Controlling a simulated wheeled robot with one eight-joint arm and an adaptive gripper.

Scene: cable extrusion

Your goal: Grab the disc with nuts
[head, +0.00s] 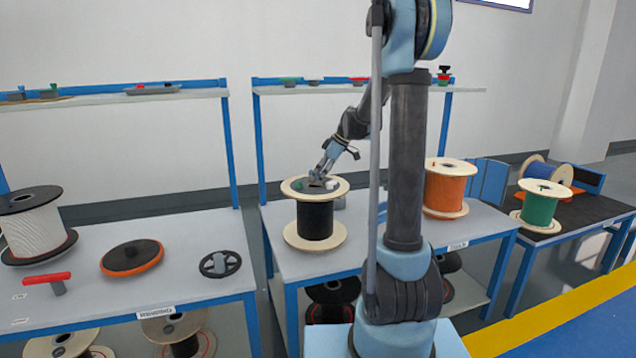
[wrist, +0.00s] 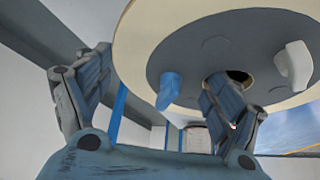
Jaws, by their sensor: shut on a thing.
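A grey disc (head: 308,185) lies on the top wooden flange of a spool of black cable (head: 315,220) on the middle table. In the wrist view the grey disc (wrist: 213,58) shows a dark centre hole, faint hexagonal marks, a blue peg (wrist: 169,91) and a white peg (wrist: 294,65). My gripper (head: 320,181) is down at the disc. In the wrist view my gripper (wrist: 157,70) has one finger by the centre hole and the other outside the rim. It is shut on the disc; the exact contact is hard to see.
An orange spool (head: 445,190) and a green spool (head: 539,206) stand to the right. A white spool (head: 33,222), an orange-rimmed disc (head: 131,257), a black handwheel (head: 220,264) and a red-handled tool (head: 47,280) are on the left table. Shelves run behind.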

